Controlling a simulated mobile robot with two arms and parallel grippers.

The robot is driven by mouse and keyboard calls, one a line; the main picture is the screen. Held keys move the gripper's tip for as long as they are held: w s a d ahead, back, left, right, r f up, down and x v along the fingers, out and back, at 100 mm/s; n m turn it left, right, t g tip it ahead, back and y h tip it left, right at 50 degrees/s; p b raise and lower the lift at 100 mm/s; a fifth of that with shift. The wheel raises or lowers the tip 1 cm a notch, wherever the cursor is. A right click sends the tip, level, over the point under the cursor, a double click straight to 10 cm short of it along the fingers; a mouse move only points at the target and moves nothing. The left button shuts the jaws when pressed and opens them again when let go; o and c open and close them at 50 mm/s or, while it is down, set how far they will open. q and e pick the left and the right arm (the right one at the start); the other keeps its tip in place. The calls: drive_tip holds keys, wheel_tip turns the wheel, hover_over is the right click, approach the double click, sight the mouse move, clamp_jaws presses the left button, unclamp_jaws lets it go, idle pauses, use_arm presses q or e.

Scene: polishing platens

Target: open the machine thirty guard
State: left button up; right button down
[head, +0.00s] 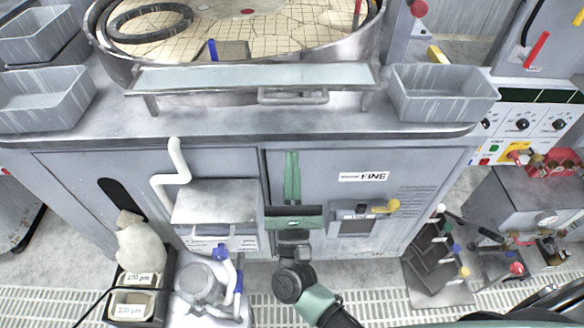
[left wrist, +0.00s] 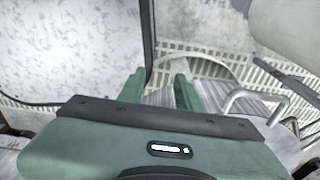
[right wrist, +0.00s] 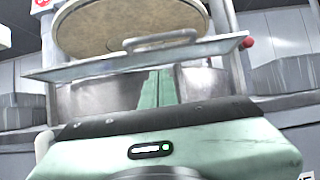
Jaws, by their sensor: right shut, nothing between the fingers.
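The guard (head: 200,77) is a long pale panel across the front of the round platen basin on the grey machine. Its bar handle (head: 293,96) hangs at its front edge, right of centre. The right wrist view also shows the guard (right wrist: 90,65) and its handle (right wrist: 160,42), beyond my fingertips. My right gripper (head: 292,158) is shut and empty, in front of the cabinet below the handle, apart from it. My left gripper (left wrist: 160,82) shows only in the left wrist view, with its fingers apart and nothing seen between them. I cannot read the number thirty anywhere.
Grey bins stand left (head: 45,100) and right (head: 440,95) of the guard. A bent white pipe (head: 172,165) and a metal shelf (head: 215,202) stick out from the cabinet front. A stepped rack (head: 437,265) stands on the floor at right. Space between my right gripper and the handle looks clear.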

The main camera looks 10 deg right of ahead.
drive_tip(key=w+d+r+p, duration=0.1)
drive_tip(key=w+r+p, duration=0.3)
drive_tip(key=w+r, duration=0.1)
drive_tip(key=shift+w+r+p, duration=0.2)
drive_tip(key=shift+r+p, duration=0.1)
drive_tip(key=shift+r, duration=0.55)
drive_tip(key=shift+g+y, duration=0.3)
drive_tip(key=shift+g, duration=0.3)
wheel_tip(320, 180, up, 4)
drive_tip(key=p, duration=0.4)
drive_tip(key=shift+s+r, duration=0.1)
drive_tip(key=shift+r, duration=0.05)
